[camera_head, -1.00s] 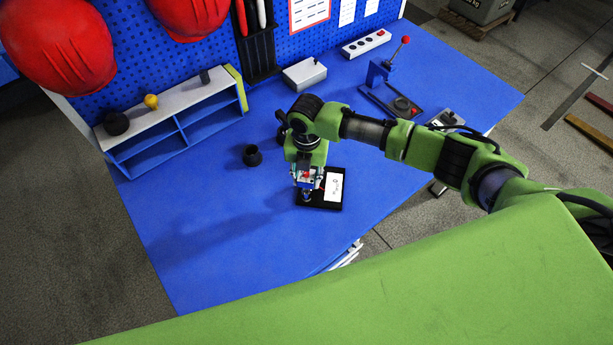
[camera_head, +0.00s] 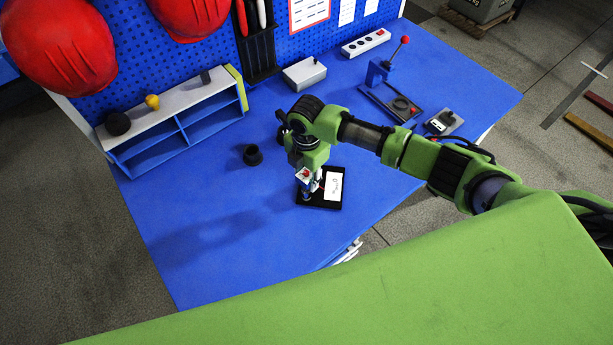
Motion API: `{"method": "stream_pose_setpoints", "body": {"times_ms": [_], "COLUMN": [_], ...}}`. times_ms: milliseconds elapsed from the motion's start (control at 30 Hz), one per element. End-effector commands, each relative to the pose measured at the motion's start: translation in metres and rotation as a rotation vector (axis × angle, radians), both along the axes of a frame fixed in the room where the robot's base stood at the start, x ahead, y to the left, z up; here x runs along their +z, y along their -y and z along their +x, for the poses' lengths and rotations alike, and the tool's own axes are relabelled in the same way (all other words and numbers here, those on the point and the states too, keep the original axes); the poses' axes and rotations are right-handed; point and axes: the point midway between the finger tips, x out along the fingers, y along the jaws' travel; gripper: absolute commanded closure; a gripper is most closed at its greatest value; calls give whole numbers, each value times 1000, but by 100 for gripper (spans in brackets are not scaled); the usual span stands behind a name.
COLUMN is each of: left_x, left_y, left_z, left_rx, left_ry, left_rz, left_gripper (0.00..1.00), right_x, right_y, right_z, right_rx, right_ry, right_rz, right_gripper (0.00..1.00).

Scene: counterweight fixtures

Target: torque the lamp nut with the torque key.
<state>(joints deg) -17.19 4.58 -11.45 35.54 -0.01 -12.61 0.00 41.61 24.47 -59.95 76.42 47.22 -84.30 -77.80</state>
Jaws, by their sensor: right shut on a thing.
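My right gripper (camera_head: 306,188) points down over the left part of a small black tray (camera_head: 321,206) near the table's front edge. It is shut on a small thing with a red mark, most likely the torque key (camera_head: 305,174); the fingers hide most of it. A lamp nut cannot be made out, as the gripper covers that part of the tray. A white card with dark marks (camera_head: 334,187) lies on the tray's right side. My left gripper is not in view.
A black cup (camera_head: 252,155) stands left of the gripper. A blue-grey shelf (camera_head: 180,128) stands at the back left. A white box (camera_head: 304,74), a power strip (camera_head: 366,43) and a lever press (camera_head: 380,76) stand behind. The blue table (camera_head: 200,215) is clear at front left.

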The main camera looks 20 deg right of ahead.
Motion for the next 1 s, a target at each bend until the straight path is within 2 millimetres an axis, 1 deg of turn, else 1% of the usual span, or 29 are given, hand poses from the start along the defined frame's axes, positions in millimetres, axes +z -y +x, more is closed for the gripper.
{"method": "stream_pose_setpoints", "body": {"times_ms": [700, 1000], "left_x": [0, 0], "left_y": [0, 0], "left_z": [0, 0], "left_rx": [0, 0], "left_ry": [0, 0], "left_rz": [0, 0], "left_gripper": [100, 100], "right_x": [36, 41], "right_y": [0, 0], "right_z": [1, 1], "right_rx": [2, 1], "right_ry": [3, 2], "right_rz": [1, 1], "right_gripper": [100, 100]}}
